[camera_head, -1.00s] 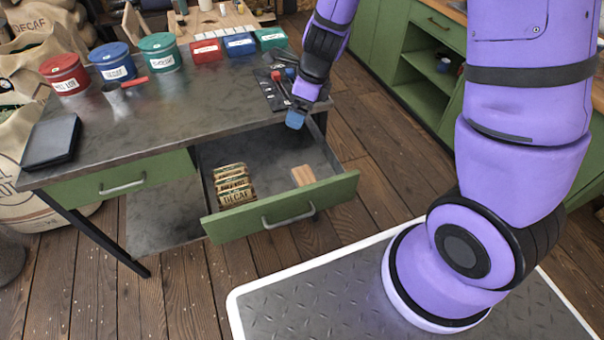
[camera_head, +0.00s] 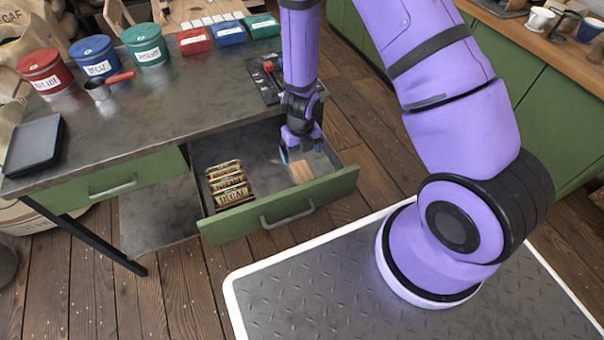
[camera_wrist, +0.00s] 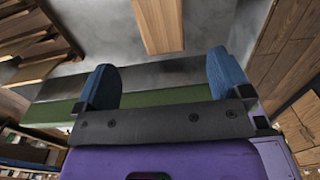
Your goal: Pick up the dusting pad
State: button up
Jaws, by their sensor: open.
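A flat tan wooden-looking block (camera_head: 301,171), which appears to be the dusting pad, lies on the floor of the open drawer, towards its right front. In the wrist view the same block (camera_wrist: 160,25) is ahead of the fingers, roughly centred between them. My gripper (camera_head: 297,152) points down into the drawer just behind the block. Its blue fingers are apart with nothing between them, as the wrist view (camera_wrist: 162,65) shows. The block appears clear of the fingers. Its far end is cut off in the wrist view.
The green drawer front (camera_head: 235,223) and side walls surround the block. Several DECAF packets (camera_head: 229,182) stand in the drawer's left part. On the desktop (camera_head: 150,130) are a red canister (camera_head: 45,71), a blue one (camera_head: 97,57), a green one (camera_head: 147,45), a scoop and a dark folder-like item (camera_head: 33,145).

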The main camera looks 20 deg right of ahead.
aim_at(302, 171)
jog(key=shift+f, duration=1.75)
jog(key=shift+s+d+f, duration=0.1)
jog(key=shift+f, duration=1.25)
jog(key=shift+s+f, duration=0.1)
jog(key=shift+f, duration=1.2)
jog(key=c, duration=1)
jog(key=shift+c, duration=0.2)
jog(key=shift+r, duration=0.1)
notch_tip(302, 171, up, 10)
